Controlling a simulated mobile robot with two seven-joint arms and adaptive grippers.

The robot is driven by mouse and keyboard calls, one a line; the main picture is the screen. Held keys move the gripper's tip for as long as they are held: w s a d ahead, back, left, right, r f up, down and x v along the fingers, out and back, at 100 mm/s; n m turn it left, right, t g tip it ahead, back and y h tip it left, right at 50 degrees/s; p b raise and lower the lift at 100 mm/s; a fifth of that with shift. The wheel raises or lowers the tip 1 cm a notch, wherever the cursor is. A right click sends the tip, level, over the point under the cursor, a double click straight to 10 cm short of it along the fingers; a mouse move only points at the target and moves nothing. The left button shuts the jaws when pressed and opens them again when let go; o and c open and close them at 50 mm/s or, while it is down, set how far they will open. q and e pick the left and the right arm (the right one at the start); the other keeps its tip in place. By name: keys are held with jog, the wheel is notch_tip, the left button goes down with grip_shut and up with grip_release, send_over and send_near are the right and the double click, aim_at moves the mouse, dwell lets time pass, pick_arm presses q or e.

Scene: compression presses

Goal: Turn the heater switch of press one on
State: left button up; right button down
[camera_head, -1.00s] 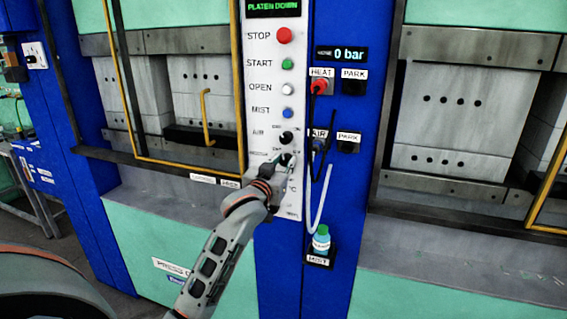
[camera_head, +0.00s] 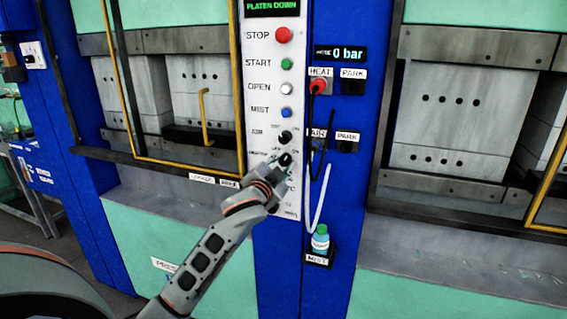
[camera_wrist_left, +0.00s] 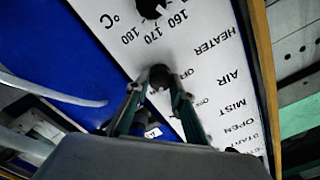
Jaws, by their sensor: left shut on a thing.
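The white control panel (camera_head: 262,100) of the press carries the black heater switch knob (camera_head: 285,159), low on the panel below the air switch (camera_head: 285,137). My left gripper (camera_head: 279,166) is at the heater switch. In the left wrist view the knob (camera_wrist_left: 159,77) sits between the tips of my left gripper (camera_wrist_left: 160,84), which is shut on it. OFF and ON marks and the word HEATER stand beside it. The gripper covers part of the knob, and I cannot tell its exact setting. My right gripper is not in view.
The stop button (camera_head: 283,35) and other buttons sit above. A red heat plug (camera_head: 318,87) with a dark hose and a mist bottle (camera_head: 320,239) are right of the panel. The yellow guard frame (camera_head: 239,90) stands to the left. A temperature dial (camera_wrist_left: 150,8) lies near the heater switch.

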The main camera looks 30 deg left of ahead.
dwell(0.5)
pick_arm(q)
jog(key=o, duration=1.1)
jog(key=v, duration=1.2)
jog(key=shift+f, duration=0.1)
